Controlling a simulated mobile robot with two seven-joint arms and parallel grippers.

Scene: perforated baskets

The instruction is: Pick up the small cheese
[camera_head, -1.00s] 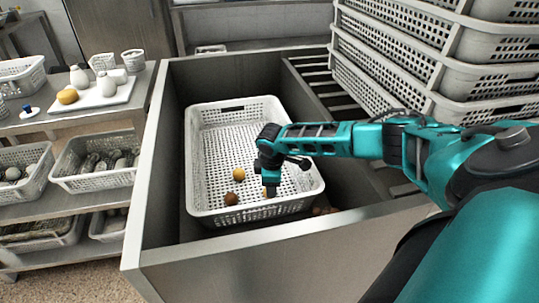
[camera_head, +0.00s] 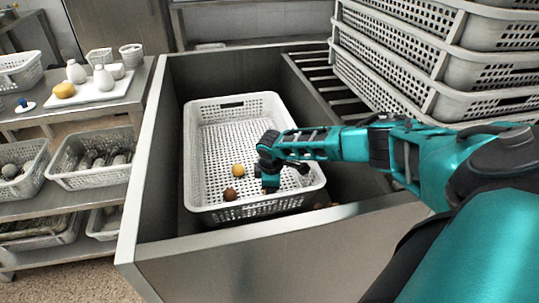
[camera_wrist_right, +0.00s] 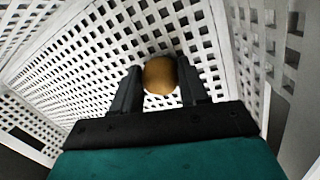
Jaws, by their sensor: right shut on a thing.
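My right gripper (camera_head: 270,188) is down inside the white perforated basket (camera_head: 200,210), near its front right side. In the right wrist view the gripper (camera_wrist_right: 162,85) is shut on a small round golden-brown thing, which I take as the small cheese (camera_wrist_right: 160,74). It sits between the two black fingertips, with the perforated basket (camera_wrist_right: 110,50) behind it. I cannot tell whether it is clear of the basket floor. In the head view the fingers largely hide it. My left gripper is not in view.
A yellow ball (camera_head: 238,170) and a brown ball (camera_head: 230,194) lie in the basket left of the gripper. A deep metal sink (camera_head: 160,150) surrounds the basket. Stacked white crates (camera_head: 440,75) stand at the right. A shelf at left holds a white tray (camera_head: 115,92).

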